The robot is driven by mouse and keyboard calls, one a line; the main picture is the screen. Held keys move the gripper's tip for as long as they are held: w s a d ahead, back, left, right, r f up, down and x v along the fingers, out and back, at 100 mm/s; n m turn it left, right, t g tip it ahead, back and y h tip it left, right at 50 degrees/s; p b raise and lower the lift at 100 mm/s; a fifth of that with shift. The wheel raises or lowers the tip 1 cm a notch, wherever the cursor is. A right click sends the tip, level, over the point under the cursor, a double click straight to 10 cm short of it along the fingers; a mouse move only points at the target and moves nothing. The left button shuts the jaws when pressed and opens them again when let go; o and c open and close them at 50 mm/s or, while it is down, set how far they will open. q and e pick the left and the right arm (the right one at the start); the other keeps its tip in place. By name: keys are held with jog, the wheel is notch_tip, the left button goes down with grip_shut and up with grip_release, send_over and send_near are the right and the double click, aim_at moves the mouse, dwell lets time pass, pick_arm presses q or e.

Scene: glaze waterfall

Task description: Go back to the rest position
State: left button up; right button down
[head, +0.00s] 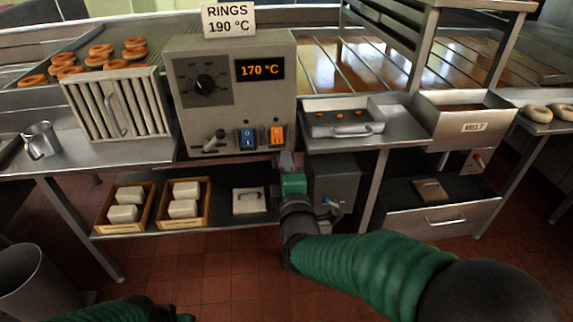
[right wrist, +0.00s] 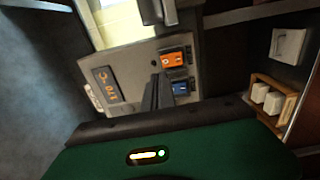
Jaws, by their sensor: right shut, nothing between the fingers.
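My right gripper (head: 287,158) is shut and empty, just below the front of the grey control box (head: 225,50), under the orange switch (head: 277,135). In the right wrist view its dark fingers (right wrist: 158,92) lie together, pointing toward the panel beside the orange switch (right wrist: 172,59) and the blue switch (right wrist: 180,87). I cannot tell if they touch the box. The box display (head: 260,69) reads 170 °C. The sign (head: 229,20) above reads RINGS 190 °C. Part of my left arm (head: 110,310) shows at the bottom left; its fingers are out of view.
A shelf below holds wooden crates (head: 205,203) with white blocks. A steel tray (head: 345,118) and a MELT container (head: 474,127) stand to the right. A metal mug (head: 40,142) is at the left, a bin (head: 30,285) below. The tiled floor in front is clear.

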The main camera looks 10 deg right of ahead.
jog(key=shift+s+a+r, duration=0.1)
jog(key=shift+s+a, duration=0.15)
jog(key=shift+s, duration=0.4)
jog(key=shift+s+a+r, duration=0.1)
jog(key=shift+s+a, duration=0.15)
jog(key=shift+s, duration=0.35)
